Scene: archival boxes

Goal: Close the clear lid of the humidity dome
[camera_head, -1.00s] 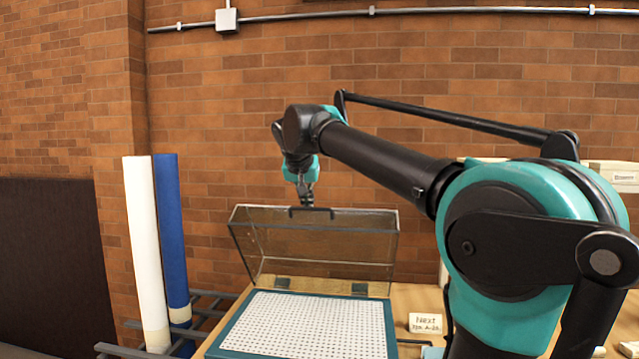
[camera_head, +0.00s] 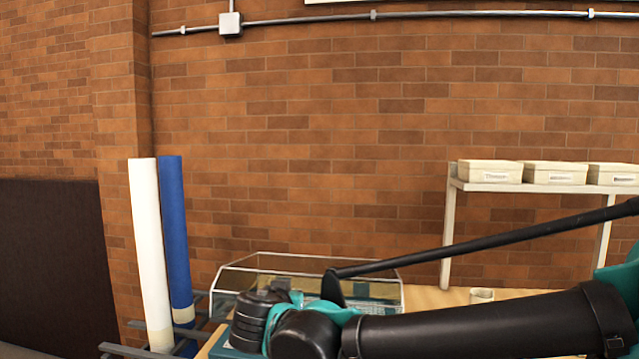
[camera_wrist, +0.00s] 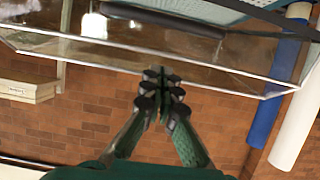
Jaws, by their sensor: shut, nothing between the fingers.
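The clear lid (camera_head: 245,280) of the humidity dome shows as a pale-edged box in the head view, low over the tray and partly behind my arm. Only a corner of the teal base (camera_head: 226,341) shows there. In the wrist view, which is upside down, the clear lid (camera_wrist: 85,48) spans the upper part, with its dark handle (camera_wrist: 165,21) near the top. My gripper (camera_wrist: 161,84) is shut and empty, its fingertips over the lid's lower edge in that picture. I cannot tell whether they touch, or whether the lid meets the base. The head view hides the fingertips.
A white roll (camera_head: 151,250) and a blue roll (camera_head: 176,235) stand left of the table. A white shelf (camera_head: 449,225) with several boxes (camera_head: 489,171) stands at the right. A small card (camera_head: 481,295) is on the table. The brick wall is behind.

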